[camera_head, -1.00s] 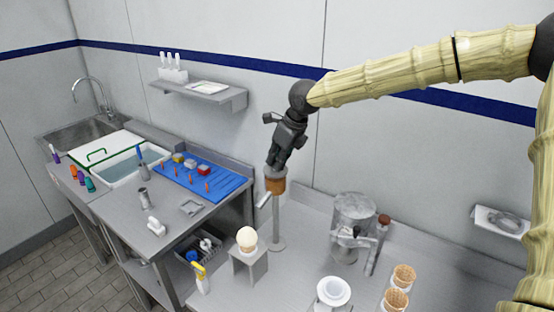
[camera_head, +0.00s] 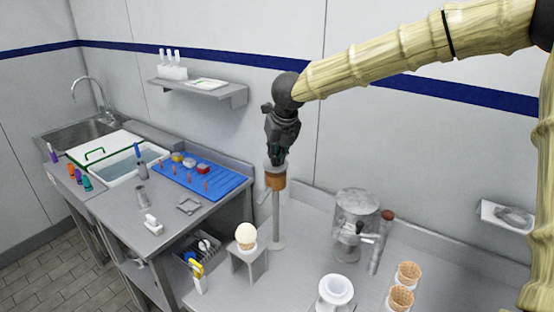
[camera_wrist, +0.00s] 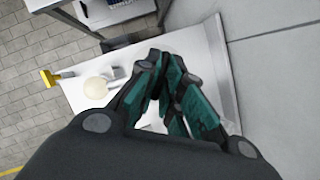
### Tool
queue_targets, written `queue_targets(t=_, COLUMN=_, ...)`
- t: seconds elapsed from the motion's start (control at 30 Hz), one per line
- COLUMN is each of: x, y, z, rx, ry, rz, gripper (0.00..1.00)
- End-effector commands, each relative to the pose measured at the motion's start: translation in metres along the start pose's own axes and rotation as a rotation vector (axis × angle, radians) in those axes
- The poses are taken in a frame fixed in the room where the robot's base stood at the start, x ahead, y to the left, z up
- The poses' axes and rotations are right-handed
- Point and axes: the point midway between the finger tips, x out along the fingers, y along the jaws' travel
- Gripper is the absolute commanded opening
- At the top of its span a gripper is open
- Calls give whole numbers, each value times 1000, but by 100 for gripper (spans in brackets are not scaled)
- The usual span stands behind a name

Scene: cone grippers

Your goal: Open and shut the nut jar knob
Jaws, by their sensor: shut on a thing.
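A small brown jar (camera_head: 275,182) with a grey top stands on a thin upright post on the grey table. I take it to be the nut jar. My gripper (camera_head: 274,158) points down at the jar's top and is shut there; its fingers hide the knob. In the wrist view my dark green fingers (camera_wrist: 165,75) are close together, and the knob between them cannot be made out.
A scoop in a cone (camera_head: 246,236) sits on a small grey stand left of the post. A clear cylindrical dispenser (camera_head: 355,212) stands to the right. A white bowl (camera_head: 336,290) and waffle cones (camera_head: 408,272) are in front. The wall is close behind.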

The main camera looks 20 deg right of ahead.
Motion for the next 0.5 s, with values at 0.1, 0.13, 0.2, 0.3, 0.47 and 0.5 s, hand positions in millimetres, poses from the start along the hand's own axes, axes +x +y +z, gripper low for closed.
queue_targets(t=0.1, x=1, y=1, z=2, rx=99, ry=-7, rz=-44, gripper=0)
queue_targets(t=0.13, x=0, y=1, z=2, rx=126, ry=-8, rz=-54, gripper=0)
queue_targets(t=0.2, x=0, y=1, z=3, rx=187, ry=-8, rz=-80, gripper=0)
queue_targets(t=0.3, x=0, y=2, z=3, rx=276, ry=-9, rz=-116, gripper=0)
queue_targets(t=0.47, x=0, y=2, z=3, rx=415, ry=-8, rz=-173, gripper=0)
queue_targets(t=0.5, x=0, y=2, z=4, rx=448, ry=-8, rz=-186, gripper=0)
